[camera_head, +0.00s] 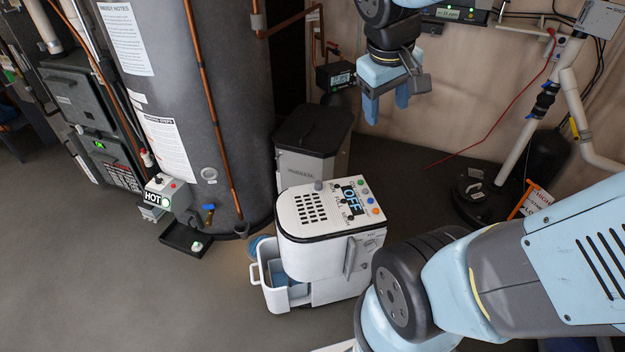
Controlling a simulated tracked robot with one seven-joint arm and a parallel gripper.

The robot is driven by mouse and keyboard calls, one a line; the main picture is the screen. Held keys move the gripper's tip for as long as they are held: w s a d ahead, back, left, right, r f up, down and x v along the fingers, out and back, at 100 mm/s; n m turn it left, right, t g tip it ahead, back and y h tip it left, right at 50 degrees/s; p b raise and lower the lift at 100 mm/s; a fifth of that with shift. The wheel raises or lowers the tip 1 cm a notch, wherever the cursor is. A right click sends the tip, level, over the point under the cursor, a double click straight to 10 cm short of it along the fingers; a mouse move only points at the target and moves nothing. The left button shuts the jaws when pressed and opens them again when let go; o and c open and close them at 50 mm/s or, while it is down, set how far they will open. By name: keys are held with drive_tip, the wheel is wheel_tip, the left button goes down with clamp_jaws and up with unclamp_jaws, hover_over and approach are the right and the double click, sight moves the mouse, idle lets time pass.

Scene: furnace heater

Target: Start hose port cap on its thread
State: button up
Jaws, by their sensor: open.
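My gripper (386,104) hangs at the upper middle with its blue fingers pointing down. They are apart with nothing visible between them. It is above and behind the white dehumidifier-like unit (333,254), clear of it. The unit's top panel reads OFF and has coloured buttons and a small grey knob (318,185). A white bucket (275,292) is partly pulled out at its lower left. A blue coil (262,246), possibly a hose, shows behind the bucket. I cannot make out the hose port, its thread or the cap for certain.
A grey tank (205,80) stands at left, with a black tray (188,238) at its foot holding a small pale item. A dark-lidded bin (312,135) is behind the unit. White pipes (540,100) rise from a round black cover (485,200) at right. Floor at lower left is clear.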

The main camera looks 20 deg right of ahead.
drive_tip(key=w+d+f+n+g+h, duration=0.25)
drive_tip(key=w+f+n+h, duration=0.35)
drive_tip(key=w+f, duration=0.35)
drive_tip(key=n+t, duration=1)
drive_tip(key=n, duration=1)
hover_over(318, 183)
drive_tip(key=s+a, duration=0.8)
drive_tip(key=s, duration=0.1)
drive_tip(key=f, duration=3.4)
drive_tip(key=shift+w+d+f, duration=0.15)
drive_tip(key=shift+d+f, duration=0.05)
drive_tip(key=x, duration=0.8)
drive_tip(key=shift+x, duration=2.85)
drive_tip(key=shift+f, duration=0.2)
drive_tip(key=shift+c, duration=0.4)
drive_tip(key=c, duration=0.9)
